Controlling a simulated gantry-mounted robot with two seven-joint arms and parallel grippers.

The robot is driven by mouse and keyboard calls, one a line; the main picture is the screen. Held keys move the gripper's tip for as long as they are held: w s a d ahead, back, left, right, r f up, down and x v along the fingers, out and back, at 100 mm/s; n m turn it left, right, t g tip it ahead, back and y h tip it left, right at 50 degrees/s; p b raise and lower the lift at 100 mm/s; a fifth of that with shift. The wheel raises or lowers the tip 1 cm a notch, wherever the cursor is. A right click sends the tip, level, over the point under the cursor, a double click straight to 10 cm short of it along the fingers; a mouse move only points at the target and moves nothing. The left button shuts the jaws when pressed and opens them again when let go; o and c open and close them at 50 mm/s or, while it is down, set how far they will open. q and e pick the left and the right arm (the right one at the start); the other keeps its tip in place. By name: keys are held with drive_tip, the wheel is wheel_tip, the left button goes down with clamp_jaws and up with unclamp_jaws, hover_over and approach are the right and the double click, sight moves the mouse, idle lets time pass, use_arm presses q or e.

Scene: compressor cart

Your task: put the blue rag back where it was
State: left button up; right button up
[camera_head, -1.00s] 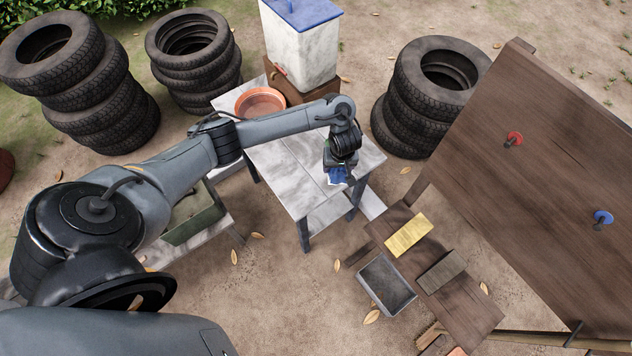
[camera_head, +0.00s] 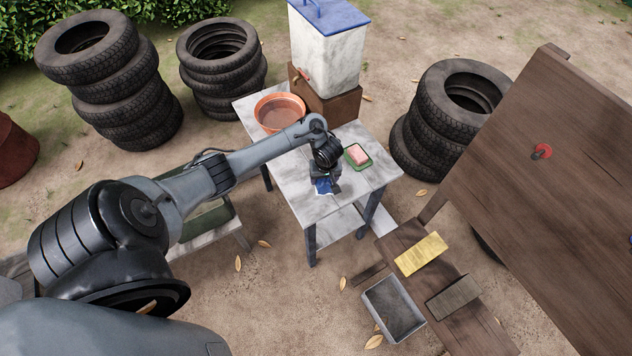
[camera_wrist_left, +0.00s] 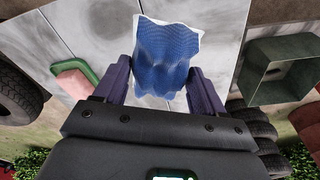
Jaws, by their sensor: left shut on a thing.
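The blue rag (camera_head: 324,187) with pale edges hangs in my left gripper (camera_head: 325,180), over the front part of the grey-white table (camera_head: 370,178). In the left wrist view the rag (camera_wrist_left: 165,62) spreads between the two fingers of the left gripper (camera_wrist_left: 161,72), bunched and wavy. I cannot tell whether its lower edge touches the tabletop. Two pegs are on the brown board at the right: one with a red disc (camera_head: 542,152), and one with a blue disc (camera_head: 630,241) cut by the picture edge. My right gripper is out of view.
A pink soap block on a green dish (camera_head: 358,156) lies just right of the gripper. An orange basin (camera_head: 279,112) and a white water tank (camera_head: 328,60) stand at the table's back. A low plank bench (camera_head: 410,236) holds a yellow sponge (camera_head: 421,254). Tyre stacks surround the table.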

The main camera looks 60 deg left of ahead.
use_arm(q)
drive_tip(key=a+f, duration=0.1)
drive_tip(key=a+f+b, duration=0.1)
drive_tip(key=a, duration=0.1)
drive_tip(key=a+f, duration=0.1)
drive_tip(key=a, duration=0.1)
drive_tip(key=shift+s, duration=0.2)
drive_tip(key=shift+f+b, duration=1)
drive_tip(key=shift+f, duration=1)
drive_tip(key=shift+f, duration=0.15)
drive_tip(key=o, duration=0.9)
